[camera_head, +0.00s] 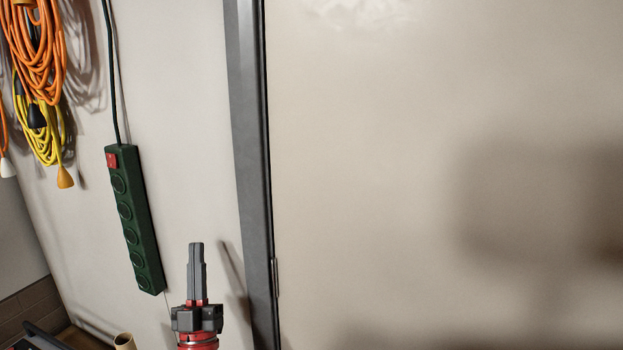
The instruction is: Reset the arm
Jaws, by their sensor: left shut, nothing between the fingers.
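My left gripper (196,255) is at the lower left of the middle in the head view, pointing up. Its grey fingers are together with nothing between them, above a dark body and a red wrist. It is in front of the pale wall, between a green power strip and a dark grey door frame. Most of my left arm is below the picture. My right gripper is not in view.
The green power strip (134,218) with a red switch hangs on the wall. Orange cables (38,55) and yellow cables (40,140) hang at the upper left. A dark grey frame (250,170) borders a wide beige panel (430,120). A tan cylinder (124,342) shows at the bottom.

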